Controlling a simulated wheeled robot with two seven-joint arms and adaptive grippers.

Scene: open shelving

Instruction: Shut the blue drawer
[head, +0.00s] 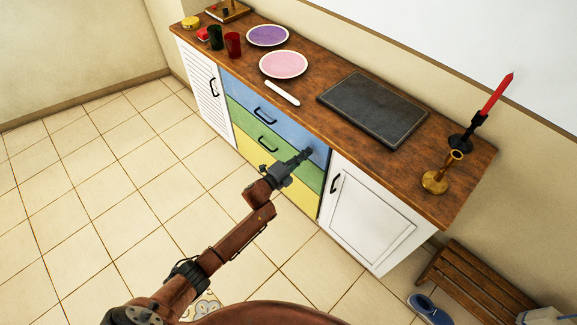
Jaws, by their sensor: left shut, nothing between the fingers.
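The blue drawer (243,91) is the top one in the stack under the wooden counter, with a dark bar handle (264,115). Its front looks flush or nearly flush with the cabinet; I see no clear gap above it. My left gripper (306,153) is shut and empty, with its tips in front of the right part of the blue front. I cannot tell whether they touch it. The gripper and wrist hide part of the drawer fronts. My right gripper is not in view.
A green drawer (240,117) and a yellow drawer (248,149) lie below. White doors flank the stack, including the right one (372,215). Plates, cups, a dark board (373,108) and candlesticks stand on the counter (305,112). A wooden bench (470,285) is at lower right. The tiled floor at left is clear.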

